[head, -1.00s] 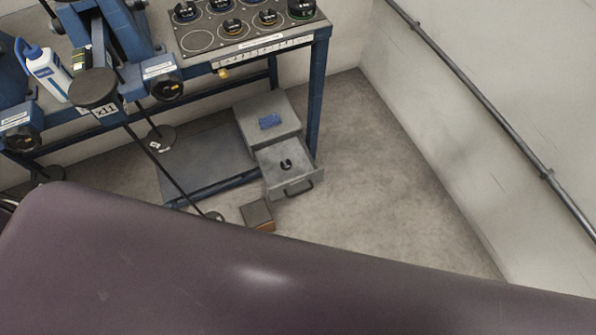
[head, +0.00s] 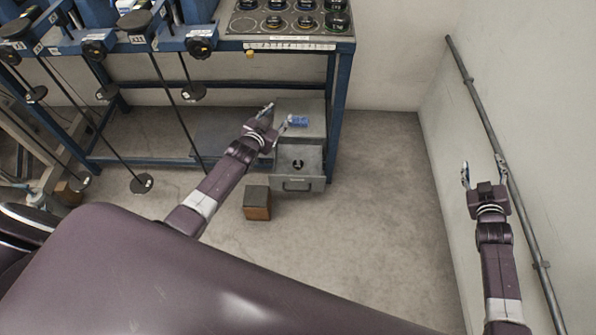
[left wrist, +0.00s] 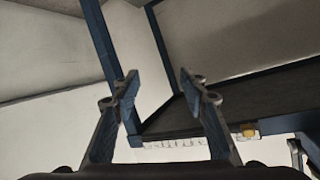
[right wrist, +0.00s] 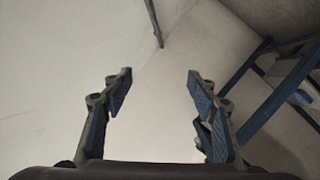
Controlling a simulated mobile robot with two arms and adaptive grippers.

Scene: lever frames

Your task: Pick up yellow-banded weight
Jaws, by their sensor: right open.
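Several dark weights with coloured bands sit on the grey tray (head: 243,27) on the blue bench at the top of the head view. One weight (head: 274,21) in the front row seems to have a yellowish band, but it is too small to be sure. My left gripper (head: 277,113) is open and empty, below bench height over the grey cabinet. It shows open in the left wrist view (left wrist: 155,90), with the bench's underside beyond. My right gripper (head: 484,172) is open and empty near the right wall, far from the weights; the right wrist view (right wrist: 160,85) shows its fingers apart.
The grey cabinet has a blue item (head: 298,121) on top and an open drawer (head: 297,184) holding a dark slotted piece (head: 298,164). A brown box (head: 257,203) stands on the floor. A pipe (head: 505,150) runs along the right wall. Rods hang from the bench at left.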

